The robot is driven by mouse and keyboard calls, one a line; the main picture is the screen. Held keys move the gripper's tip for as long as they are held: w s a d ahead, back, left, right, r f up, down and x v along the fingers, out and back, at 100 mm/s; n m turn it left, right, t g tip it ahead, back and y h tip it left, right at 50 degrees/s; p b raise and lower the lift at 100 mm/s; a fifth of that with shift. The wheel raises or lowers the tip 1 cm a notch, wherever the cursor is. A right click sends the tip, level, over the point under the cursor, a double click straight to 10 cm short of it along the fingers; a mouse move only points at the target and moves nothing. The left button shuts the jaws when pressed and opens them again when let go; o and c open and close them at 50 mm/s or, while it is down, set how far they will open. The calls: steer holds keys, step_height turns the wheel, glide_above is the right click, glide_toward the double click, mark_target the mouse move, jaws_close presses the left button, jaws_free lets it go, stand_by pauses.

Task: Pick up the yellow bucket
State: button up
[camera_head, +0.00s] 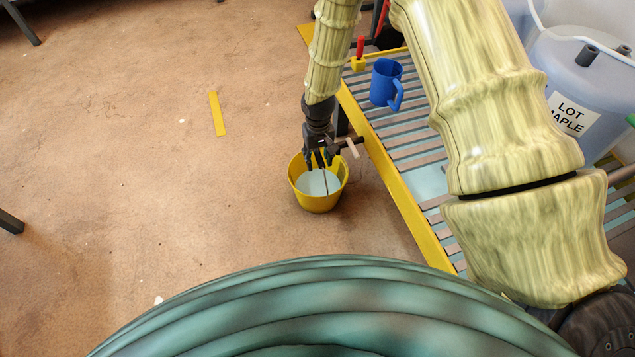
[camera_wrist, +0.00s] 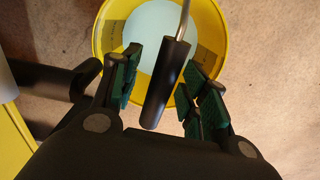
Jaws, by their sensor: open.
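The yellow bucket (camera_head: 317,203) stands on the brown floor beside the yellow-edged slatted platform in the head view. Pale blue-white contents show inside it. In the wrist view its round rim (camera_wrist: 103,38) fills the upper middle. A thin metal rod with a black handle (camera_wrist: 167,85) rises over the bucket. My gripper (camera_head: 318,165) is above the bucket's far side, pointing down. In the wrist view my gripper (camera_wrist: 160,85) is open, with green-padded fingers on either side of the black handle. I cannot tell whether either finger touches it.
The slatted platform (camera_head: 405,205) with its yellow edge runs close on the right. A blue jug (camera_head: 384,84) and a large pale labelled tub (camera_head: 580,85) stand on it. A yellow strip (camera_head: 217,113) lies on the floor.

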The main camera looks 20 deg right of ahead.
jaws_close()
